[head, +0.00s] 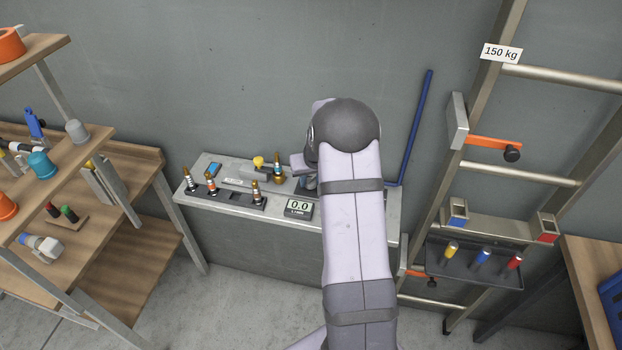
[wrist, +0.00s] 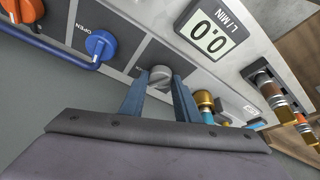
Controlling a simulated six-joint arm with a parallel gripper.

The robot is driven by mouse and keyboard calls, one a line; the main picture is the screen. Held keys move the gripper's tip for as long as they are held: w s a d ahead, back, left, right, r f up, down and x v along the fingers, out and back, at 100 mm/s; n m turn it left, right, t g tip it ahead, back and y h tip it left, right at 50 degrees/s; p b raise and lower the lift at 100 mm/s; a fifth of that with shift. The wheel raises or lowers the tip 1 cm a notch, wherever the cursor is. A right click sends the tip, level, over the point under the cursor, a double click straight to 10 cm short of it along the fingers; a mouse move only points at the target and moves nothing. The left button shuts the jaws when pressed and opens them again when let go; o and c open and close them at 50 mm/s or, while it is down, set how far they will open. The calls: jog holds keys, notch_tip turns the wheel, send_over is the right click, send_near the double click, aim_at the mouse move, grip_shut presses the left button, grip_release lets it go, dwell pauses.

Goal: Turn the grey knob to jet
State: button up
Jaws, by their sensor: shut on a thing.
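The grey knob (wrist: 158,73) is a small round knob on a dark panel, seen in the wrist view below the display. My gripper (wrist: 161,82) has its two blue-grey fingers on either side of it and is shut on it. The knob's pointer and any jet mark cannot be made out. In the head view my own arm covers the knob and most of the gripper. The flow display (wrist: 208,30) reads 0.0 L/MIN, and it also shows in the head view (head: 299,207).
Brass nozzles (head: 210,183) stand in a dark rack on the bench (head: 225,222). A wooden shelf is at left, a ladder (head: 540,180) at right.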

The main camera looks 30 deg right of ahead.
jog(key=shift+f+b, duration=0.15)
jog(key=shift+b, duration=0.5)
jog(key=n+b, duration=0.1)
jog(key=b, duration=0.1)
jog(key=n+y+b, duration=0.1)
jog(key=b, duration=0.1)
jog(key=shift+d+f+n, duration=0.15)
jog(key=shift+f+n, duration=0.05)
jog(key=shift+n, duration=0.1)
jog(key=n+b, duration=0.1)
jog(key=b, duration=0.1)
jog(key=shift+r+n+y+b, duration=0.15)
jog(key=shift+n+y+b, duration=0.25)
jog(key=shift+r+n+b, duration=0.15)
jog(key=shift+n+b, duration=0.45)
jog(key=shift+n, duration=0.2)
jog(key=shift+y, duration=0.3)
jog(key=o, duration=1)
jog(key=shift+o, duration=0.2)
jog(key=shift+r, duration=0.1)
jog(key=b+v, duration=0.2)
jog(key=v, duration=0.5)
jog(key=shift+s+r, duration=0.1)
jog(key=shift+s, duration=0.05)
